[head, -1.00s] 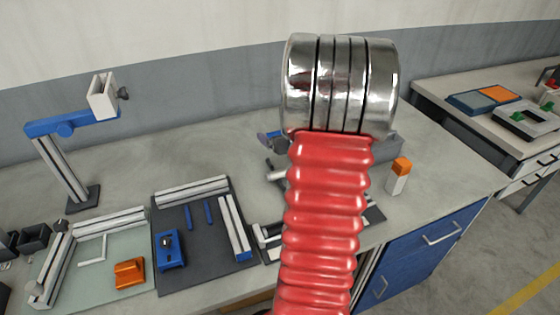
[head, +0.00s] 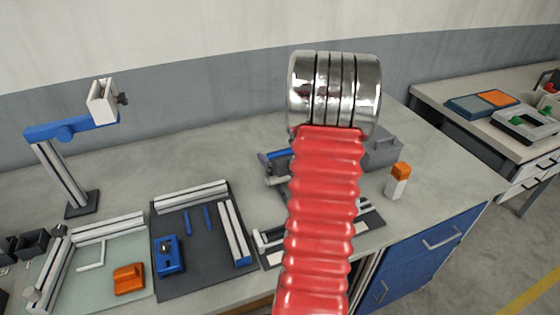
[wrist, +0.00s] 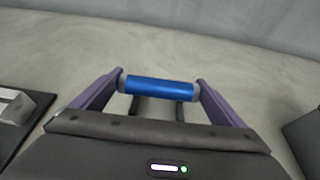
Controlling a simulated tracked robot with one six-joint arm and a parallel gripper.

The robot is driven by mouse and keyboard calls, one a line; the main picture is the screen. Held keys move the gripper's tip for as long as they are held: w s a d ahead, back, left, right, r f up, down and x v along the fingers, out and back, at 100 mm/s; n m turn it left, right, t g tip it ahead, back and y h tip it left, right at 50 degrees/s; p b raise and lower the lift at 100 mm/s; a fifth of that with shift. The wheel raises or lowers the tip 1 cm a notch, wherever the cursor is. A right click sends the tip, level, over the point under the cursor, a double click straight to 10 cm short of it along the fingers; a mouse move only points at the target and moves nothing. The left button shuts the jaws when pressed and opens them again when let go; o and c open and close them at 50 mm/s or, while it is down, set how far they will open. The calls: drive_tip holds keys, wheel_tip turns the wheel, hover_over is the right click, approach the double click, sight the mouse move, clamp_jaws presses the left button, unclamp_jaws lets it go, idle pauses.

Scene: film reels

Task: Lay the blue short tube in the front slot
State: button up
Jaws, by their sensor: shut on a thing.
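The blue short tube (wrist: 160,88) lies level across the wrist view, with grey ends. My gripper (wrist: 160,86) is shut on it, one purple finger at each end, and the tube appears clear of the bench. In the head view, my red bellows arm hides most of the gripper; a bit of blue (head: 280,153) shows just left of the arm. I cannot make out the front slot for certain; a dark base with pale rails (head: 268,240) stands partly hidden behind my arm.
A dark board with rails and blue pins (head: 185,270) lies left of my arm. A pale green board (head: 60,290) with an orange block (head: 129,279) is further left. A grey box (head: 384,154) and an orange-capped white block (head: 398,182) stand right. The bench behind is bare.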

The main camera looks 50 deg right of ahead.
drive_tip(key=shift+f, duration=1.55)
drive_tip(key=shift+f, duration=0.1)
drive_tip(key=o, duration=0.8)
drive_tip(key=shift+s+f, duration=0.1)
drive_tip(key=v, duration=1.3)
drive_tip(key=shift+s+a, duration=0.2)
drive_tip(key=shift+s, duration=0.15)
drive_tip(key=shift+w, duration=0.1)
